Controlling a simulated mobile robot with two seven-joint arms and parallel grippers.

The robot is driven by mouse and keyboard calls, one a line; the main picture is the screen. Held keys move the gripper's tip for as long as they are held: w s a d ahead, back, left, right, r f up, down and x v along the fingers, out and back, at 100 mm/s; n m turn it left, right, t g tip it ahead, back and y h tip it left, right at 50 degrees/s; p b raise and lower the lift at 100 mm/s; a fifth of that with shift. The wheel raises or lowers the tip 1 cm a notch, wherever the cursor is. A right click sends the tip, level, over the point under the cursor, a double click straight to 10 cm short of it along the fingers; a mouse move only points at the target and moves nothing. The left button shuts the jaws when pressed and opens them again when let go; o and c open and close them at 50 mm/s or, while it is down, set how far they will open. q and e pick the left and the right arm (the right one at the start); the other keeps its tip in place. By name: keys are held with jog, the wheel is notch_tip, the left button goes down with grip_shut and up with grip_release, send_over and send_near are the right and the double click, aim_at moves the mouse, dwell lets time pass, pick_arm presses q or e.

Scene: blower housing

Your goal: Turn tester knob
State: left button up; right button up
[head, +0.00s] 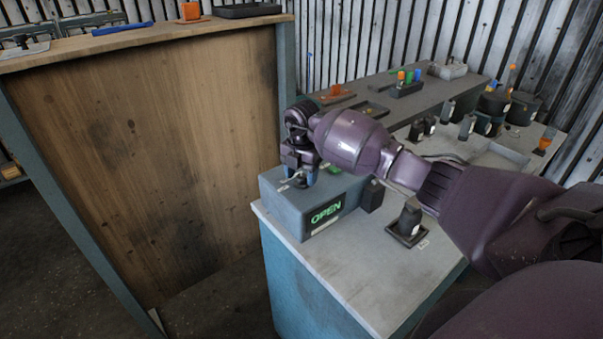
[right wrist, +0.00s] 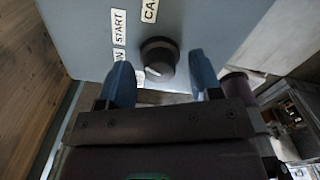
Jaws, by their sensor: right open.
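The tester (head: 328,213) is a grey-blue box on the near left corner of the light-topped bench, with a green lit "OPEN" display on its front. Its black round knob (right wrist: 158,56) shows in the right wrist view, beside white labels, one reading "START". My right gripper (right wrist: 158,75) is open, its two blue fingers on either side of the knob in that view; I cannot tell whether they touch it. In the head view my right gripper (head: 299,178) points down over the tester's top and hides the knob. My left gripper is not in view.
A dark block (head: 372,195) stands right beside the tester. A dark part on a square base (head: 408,223) sits nearer the front edge. Several dark parts and trays fill the bench behind. A wooden-panelled stand (head: 150,150) rises at the left.

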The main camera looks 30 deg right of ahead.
jog(key=shift+f, duration=0.1)
jog(key=c, duration=0.9)
jog(key=shift+c, duration=0.2)
